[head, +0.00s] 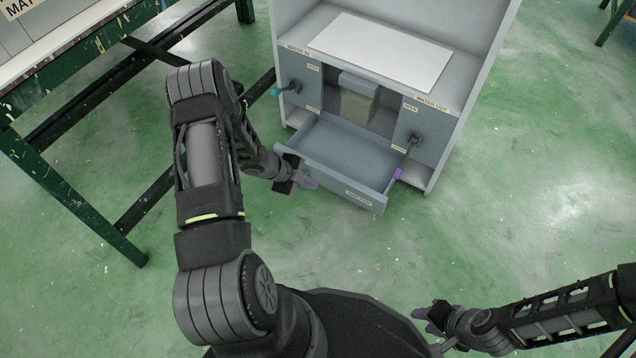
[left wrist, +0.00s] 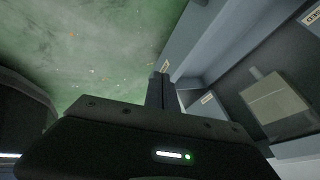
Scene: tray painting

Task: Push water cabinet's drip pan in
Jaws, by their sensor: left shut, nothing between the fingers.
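The drip pan (head: 340,147) is a grey-blue drawer sticking out of the front of the grey water cabinet (head: 470,65). Its labelled front panel (head: 345,184) faces me. My left gripper (head: 309,184) is shut and empty at the left part of this panel, on its outer side. In the left wrist view the shut fingers (left wrist: 160,92) point at the labelled panel (left wrist: 192,38) of the pan; I cannot tell whether they touch it. My right gripper (head: 432,318) is low at the right, away from the cabinet; its fingers are too small and dark to read.
A teal-tipped valve handle (head: 278,91) is on the cabinet's left side and a purple-tipped handle (head: 398,173) on its right, close to the pan's right side. A green-framed table (head: 70,190) stands at the left. The green floor (head: 530,200) at right is clear.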

